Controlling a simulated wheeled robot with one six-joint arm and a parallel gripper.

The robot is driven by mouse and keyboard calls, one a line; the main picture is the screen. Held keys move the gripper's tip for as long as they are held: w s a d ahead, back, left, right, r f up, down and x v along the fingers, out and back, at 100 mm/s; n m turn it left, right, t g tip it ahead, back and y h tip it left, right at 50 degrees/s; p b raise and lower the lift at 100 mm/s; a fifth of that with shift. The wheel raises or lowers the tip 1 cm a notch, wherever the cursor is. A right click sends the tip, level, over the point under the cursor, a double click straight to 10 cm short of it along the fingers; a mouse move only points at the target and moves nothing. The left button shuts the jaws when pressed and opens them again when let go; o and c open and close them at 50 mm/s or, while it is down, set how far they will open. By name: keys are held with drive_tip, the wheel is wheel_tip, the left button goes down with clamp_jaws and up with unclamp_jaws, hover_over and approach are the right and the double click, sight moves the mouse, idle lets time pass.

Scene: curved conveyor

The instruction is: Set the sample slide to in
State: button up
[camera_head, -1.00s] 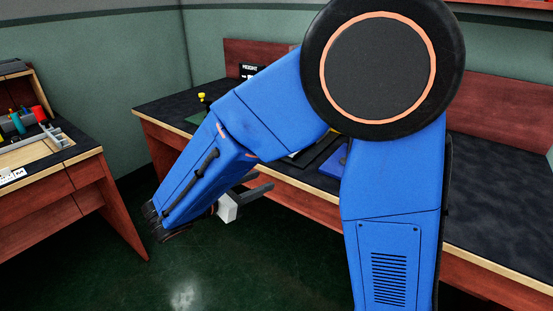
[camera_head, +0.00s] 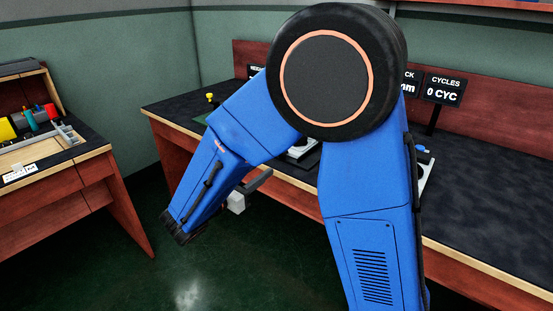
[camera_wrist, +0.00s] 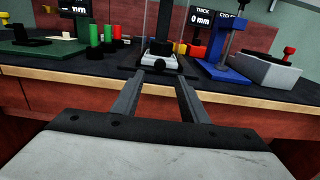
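In the wrist view, a black stand (camera_wrist: 163,20) stands on the dark bench top straight ahead. A pale block with a dark round knob (camera_wrist: 158,63) sits low at its front; it looks like the sample slide, but I cannot tell its setting. My gripper (camera_wrist: 165,76) is open and empty, its two grey fingers pointing at the stand from in front of the bench edge. In the head view, only part of my gripper (camera_head: 258,183) shows beside my blue arm, which hides much of the bench.
In the wrist view, green and red posts (camera_wrist: 100,33) stand left of the stand. The head view shows a CYCLES display (camera_head: 443,90) and a side bench (camera_head: 85,160) at left.

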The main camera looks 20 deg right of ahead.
sight(277, 165)
drive_tip(key=x, duration=0.9)
drive_tip(key=shift+w+d, duration=0.15)
drive_tip(key=shift+d, duration=0.05)
clamp_jaws()
